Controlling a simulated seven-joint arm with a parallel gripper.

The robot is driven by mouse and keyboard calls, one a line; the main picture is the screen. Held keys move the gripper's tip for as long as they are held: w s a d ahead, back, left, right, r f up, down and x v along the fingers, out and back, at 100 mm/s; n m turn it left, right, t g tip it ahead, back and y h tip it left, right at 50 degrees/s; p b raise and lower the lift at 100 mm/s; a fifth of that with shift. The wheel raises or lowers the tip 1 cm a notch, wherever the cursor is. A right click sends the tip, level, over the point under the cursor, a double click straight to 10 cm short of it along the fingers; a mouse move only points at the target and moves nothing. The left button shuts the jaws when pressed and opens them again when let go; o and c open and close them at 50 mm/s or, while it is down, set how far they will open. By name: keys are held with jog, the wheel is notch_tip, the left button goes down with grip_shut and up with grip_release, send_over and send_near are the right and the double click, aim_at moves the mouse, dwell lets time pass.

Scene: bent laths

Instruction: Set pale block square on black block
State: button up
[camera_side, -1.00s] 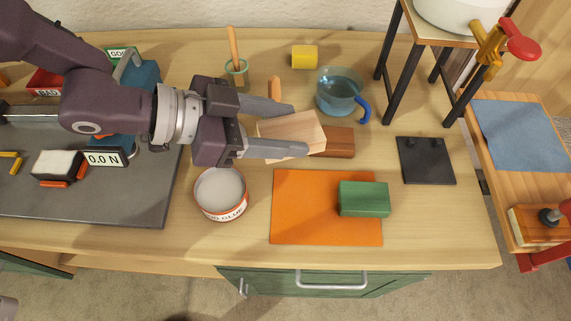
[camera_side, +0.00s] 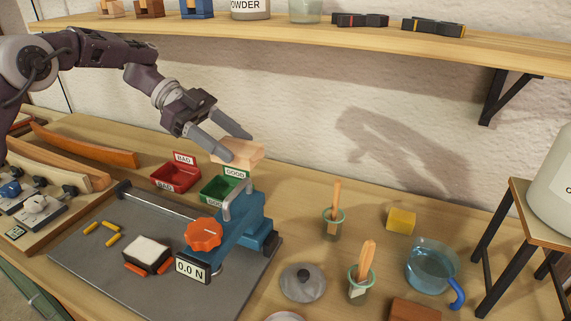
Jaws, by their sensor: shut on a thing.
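The pale wooden block (camera_side: 246,153) is between the fingertips of my gripper (camera_side: 238,148). My gripper is shut on it and holds it up in the air, in line with the back of the green bin in this view. The block looks slightly tilted. A black block with a white top (camera_side: 147,254) sits on the grey plate (camera_side: 105,262), between orange pieces. I cannot tell whether it is the task's black block. It is well below and left of my gripper.
Red bin (camera_side: 175,178) and green bin (camera_side: 220,190) stand below my gripper. A blue device (camera_side: 245,228) with an orange knob stands on the plate. Brush jars, a yellow block (camera_side: 401,220) and a water jug (camera_side: 432,262) are right. A shelf (camera_side: 300,32) hangs above.

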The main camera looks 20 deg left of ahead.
jog(key=s+a+f, duration=0.5)
jog(key=a+f, duration=0.1)
jog(key=a, duration=0.3)
send_over(141, 248)
notch_tip(141, 248, down, 6)
jog(key=shift+f, duration=2.6)
jog(key=shift+f, duration=0.55)
jog(key=o, duration=1.5)
